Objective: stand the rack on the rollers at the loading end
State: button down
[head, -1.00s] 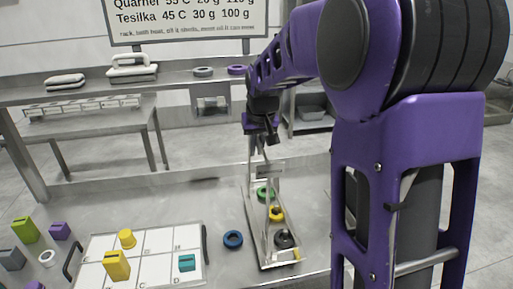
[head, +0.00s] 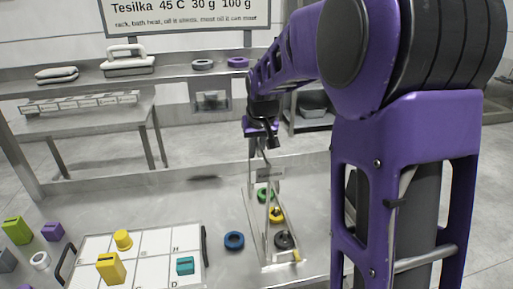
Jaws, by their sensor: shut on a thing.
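The rack (head: 268,174) is a narrow metal frame with an upright handle, standing long and thin on the steel bench right of the white tray. A green ring (head: 265,195), a yellow ring (head: 276,215) and a black ring (head: 284,239) show within its outline. My gripper (head: 261,150) points down at the top of the rack and is shut on its handle. The fingertips are small and partly hidden. I cannot tell whether the rack's base touches the bench. I cannot make out the rollers or the loading end.
A white tray (head: 150,243) with marked cells holds yellow and teal pieces. Green and purple blocks lie at the left. A raised shelf (head: 170,80) with pads and rings crosses behind. Bench behind the tray is clear.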

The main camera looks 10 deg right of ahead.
jog(key=shift+w+r, duration=0.1)
jog(key=shift+r, duration=0.05)
jog(key=c, duration=1.2)
grip_release()
jog(key=shift+c, duration=0.2)
jog(key=o, duration=0.3)
